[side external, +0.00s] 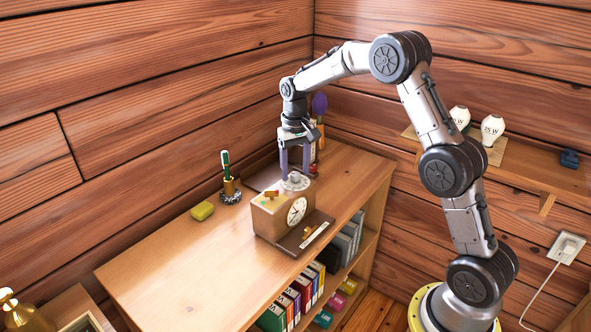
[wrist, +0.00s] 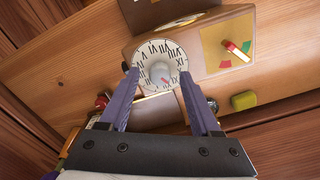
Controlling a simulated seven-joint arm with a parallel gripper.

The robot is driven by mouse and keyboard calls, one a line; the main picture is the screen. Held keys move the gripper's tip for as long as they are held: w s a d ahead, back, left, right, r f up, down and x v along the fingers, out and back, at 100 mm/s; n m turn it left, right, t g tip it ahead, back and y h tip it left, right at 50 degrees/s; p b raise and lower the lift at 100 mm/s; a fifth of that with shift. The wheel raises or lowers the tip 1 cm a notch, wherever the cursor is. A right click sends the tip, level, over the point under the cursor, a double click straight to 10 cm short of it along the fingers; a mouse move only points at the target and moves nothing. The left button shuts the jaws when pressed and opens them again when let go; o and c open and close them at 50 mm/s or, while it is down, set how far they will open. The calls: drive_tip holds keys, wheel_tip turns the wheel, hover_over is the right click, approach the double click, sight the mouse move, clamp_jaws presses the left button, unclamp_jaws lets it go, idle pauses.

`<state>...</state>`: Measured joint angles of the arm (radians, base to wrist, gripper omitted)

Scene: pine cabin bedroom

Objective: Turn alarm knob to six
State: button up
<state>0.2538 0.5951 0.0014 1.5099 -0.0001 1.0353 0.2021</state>
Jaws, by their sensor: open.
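The wooden alarm clock (side external: 268,220) stands on the shelf top, with a round white clock face (side external: 297,211) on its front. On its top is a white dial (wrist: 145,50) with Roman numerals and a pale round knob (wrist: 158,74) at its centre. A small red mark shows on the dial just below the knob in the wrist view. My gripper (wrist: 159,76) points down over the dial, its two purple fingers open on either side of the knob, with gaps between. In the side view my gripper (side external: 295,170) is just above the dial; finger contact cannot be told.
A coloured panel with a small lever (wrist: 238,50) sits beside the dial on the clock. A dark plinth with a label (side external: 308,238) lies before it. A yellow-green block (side external: 202,211) and a pen holder (side external: 231,190) stand left; the shelf's left is clear.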

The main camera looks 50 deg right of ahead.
drive_tip(key=shift+f, duration=0.25)
clamp_jaws()
drive_tip(key=shift+n, duration=0.3)
